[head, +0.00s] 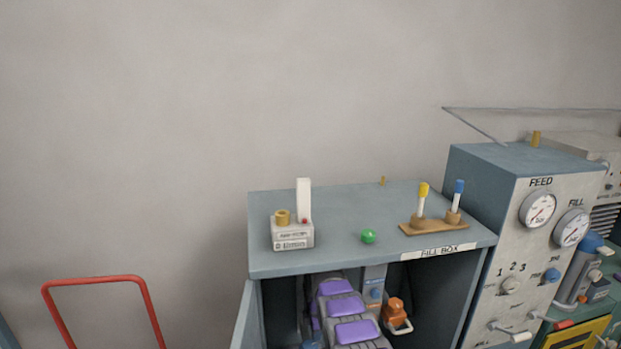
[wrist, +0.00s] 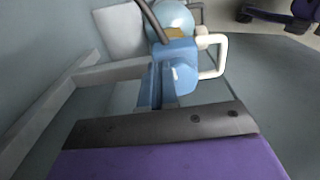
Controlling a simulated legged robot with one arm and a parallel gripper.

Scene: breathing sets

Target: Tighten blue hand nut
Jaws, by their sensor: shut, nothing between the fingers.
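In the wrist view, a blue fitting (wrist: 183,52) with a white looped handle (wrist: 222,58) stands against a pale blue rounded part. I cannot tell which part of it is the blue hand nut. My gripper (wrist: 158,78) seems to be the narrow pair of blue-grey fingers above a dark bar and purple body; they are close together, empty, and overlap the fitting in the picture. Contact cannot be told. In the head view, a purple-padded grey shape (head: 345,307) reaches inside the open fill box (head: 335,262), beside an orange fitting (head: 394,312). My gripper cannot be made out there.
A gauge panel (head: 520,240) adjoins on the right. A red rail (head: 95,281) stands at lower left. The box walls limit side room.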

